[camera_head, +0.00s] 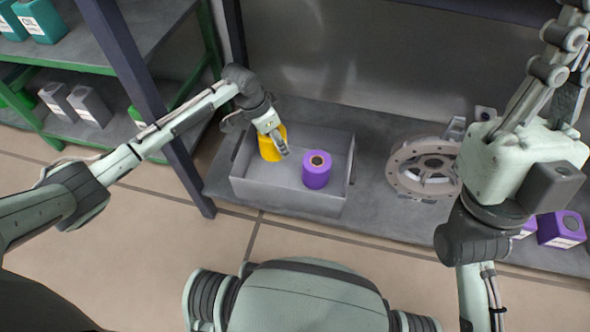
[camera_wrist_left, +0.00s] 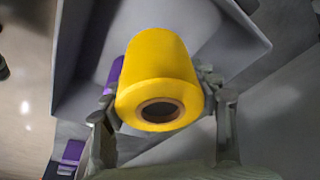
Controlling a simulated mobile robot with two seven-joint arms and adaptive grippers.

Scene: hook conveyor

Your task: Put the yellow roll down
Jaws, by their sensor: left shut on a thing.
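The yellow roll (camera_head: 267,150) is at the left side of the grey bin (camera_head: 275,199) in the head view. My left gripper (camera_head: 278,141) is shut on it, with a finger on each side of the roll in the left wrist view (camera_wrist_left: 160,68). The roll's dark core hole faces the wrist camera. Its lower end is hidden, so I cannot tell whether it touches the bin floor. A purple roll (camera_head: 317,171) stands in the bin to its right. My right gripper (camera_head: 563,58) is raised at the upper right, away from the bin; its opening is unclear.
A round grey flanged part (camera_head: 405,180) lies right of the bin. Purple boxes (camera_head: 562,228) sit at the far right. A green-framed rack (camera_head: 50,142) with boxes is at left.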

